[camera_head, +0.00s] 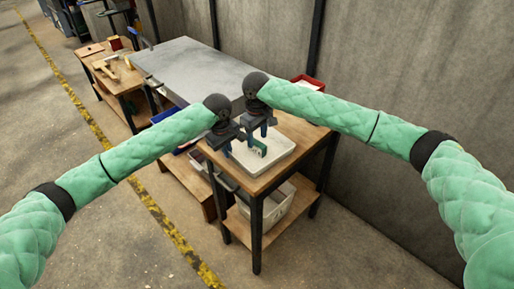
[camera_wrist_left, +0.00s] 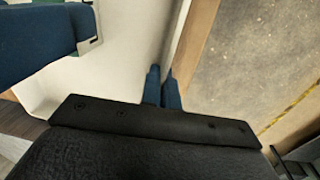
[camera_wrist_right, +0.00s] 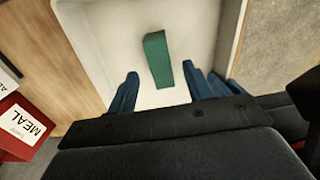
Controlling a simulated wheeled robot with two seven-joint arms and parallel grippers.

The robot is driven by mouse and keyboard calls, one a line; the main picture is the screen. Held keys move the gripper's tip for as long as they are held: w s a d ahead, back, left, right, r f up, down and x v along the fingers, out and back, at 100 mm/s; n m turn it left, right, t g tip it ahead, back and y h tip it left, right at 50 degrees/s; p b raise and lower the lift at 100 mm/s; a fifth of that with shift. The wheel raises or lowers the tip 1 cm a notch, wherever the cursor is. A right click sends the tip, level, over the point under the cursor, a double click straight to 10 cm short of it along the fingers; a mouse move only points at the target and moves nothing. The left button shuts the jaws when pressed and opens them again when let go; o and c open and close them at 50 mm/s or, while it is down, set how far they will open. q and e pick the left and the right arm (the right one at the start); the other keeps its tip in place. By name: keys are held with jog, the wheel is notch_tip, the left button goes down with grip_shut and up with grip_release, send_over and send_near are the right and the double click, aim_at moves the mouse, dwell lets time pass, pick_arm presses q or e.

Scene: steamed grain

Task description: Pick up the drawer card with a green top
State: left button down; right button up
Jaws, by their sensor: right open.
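The drawer card (camera_head: 260,147) stands in the white tray (camera_head: 283,156) on a wooden table. Its green top (camera_wrist_right: 157,60) shows from above in the right wrist view. My right gripper (camera_head: 262,131) is open above the tray; its blue fingers (camera_wrist_right: 161,75) are spread to either side of the card, not visibly touching it. My left gripper (camera_head: 226,147) is over the tray's left edge, beside the right one. In the left wrist view its fingertips (camera_wrist_left: 161,72) are together with nothing seen between them. A large blue part at that view's upper left is too cropped to name surely.
A red box labelled MEAL (camera_wrist_right: 22,127) is beside the tray, near the wall. A grey-topped table (camera_head: 205,68) stands behind, with a wooden bench (camera_head: 112,70) holding tools farther left. A white bin (camera_head: 272,208) is on the lower shelf. Floor in front is clear.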

aim_at(257, 143)
jog(key=shift+s+f, duration=0.1)
jog(key=shift+f, duration=2.1)
jog(key=shift+c, duration=0.2)
jog(key=c, duration=1)
jog(key=shift+c, duration=0.2)
notch_tip(257, 143, up, 10)
jog(key=shift+r, duration=0.1)
pick_arm(q)
jog(key=c, duration=1.6)
grip_release()
